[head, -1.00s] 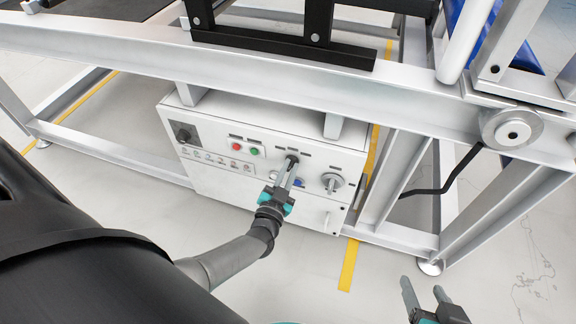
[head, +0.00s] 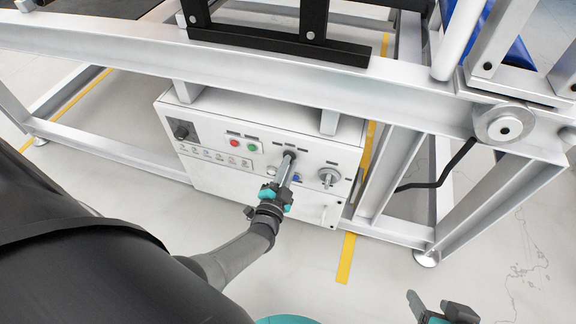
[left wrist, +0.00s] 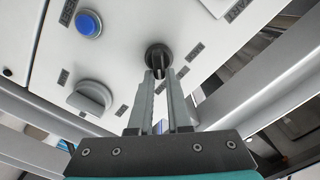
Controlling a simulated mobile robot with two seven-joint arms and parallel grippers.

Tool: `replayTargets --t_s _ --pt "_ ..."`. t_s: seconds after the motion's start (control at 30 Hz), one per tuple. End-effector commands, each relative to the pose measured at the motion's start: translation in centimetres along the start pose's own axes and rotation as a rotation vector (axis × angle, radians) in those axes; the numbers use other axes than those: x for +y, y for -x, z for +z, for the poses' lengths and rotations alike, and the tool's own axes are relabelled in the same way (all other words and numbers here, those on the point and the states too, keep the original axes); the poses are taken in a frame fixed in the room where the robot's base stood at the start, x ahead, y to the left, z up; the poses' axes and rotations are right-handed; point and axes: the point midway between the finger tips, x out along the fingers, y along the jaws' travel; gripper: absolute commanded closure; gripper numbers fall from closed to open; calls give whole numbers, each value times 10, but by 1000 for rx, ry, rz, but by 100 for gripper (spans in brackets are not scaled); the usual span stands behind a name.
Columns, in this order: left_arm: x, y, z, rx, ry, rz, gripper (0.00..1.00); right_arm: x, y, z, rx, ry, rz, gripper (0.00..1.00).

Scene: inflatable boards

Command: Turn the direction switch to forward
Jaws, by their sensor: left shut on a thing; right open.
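The direction switch appears to be a small black rotary knob (left wrist: 158,55) on the white control panel (head: 215,180); its small labels are too blurred to read. In the head view the knob (head: 290,155) sits at the panel's upper middle, partly hidden by my gripper. My left gripper (left wrist: 158,76) is shut on this knob, one fingertip on each side. It also shows in the head view (head: 287,162), reaching up from below. My right gripper (head: 430,302) is open and empty at the bottom right, away from the panel.
A grey knob (head: 329,177) is right of the switch; a blue button (left wrist: 89,24) is close by. Red (head: 234,143) and green (head: 252,147) buttons and a black knob (head: 183,131) lie left. A white metal frame (head: 280,82) crosses above the panel.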

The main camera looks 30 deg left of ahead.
Motion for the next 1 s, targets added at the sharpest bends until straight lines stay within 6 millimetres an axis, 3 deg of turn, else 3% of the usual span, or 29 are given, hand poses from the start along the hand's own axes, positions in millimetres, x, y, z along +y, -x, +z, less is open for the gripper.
replayTargets --t_s 0.2,0.23,0.5,0.8,1.0 --pt "1 1 2 -4 -3 5 100 0 0 0 1 0 1 38" --pt "1 1 2 -4 -3 5 83 0 0 0 1 0 1 38" --pt "0 1 1 -2 -2 2 54 0 0 0 1 0 1 38" --pt "0 1 0 -1 -1 1 54 0 1 0 -2 0 1 38" --pt "0 13 0 -2 -1 3 54 7 10 6 -72 -6 19 38"
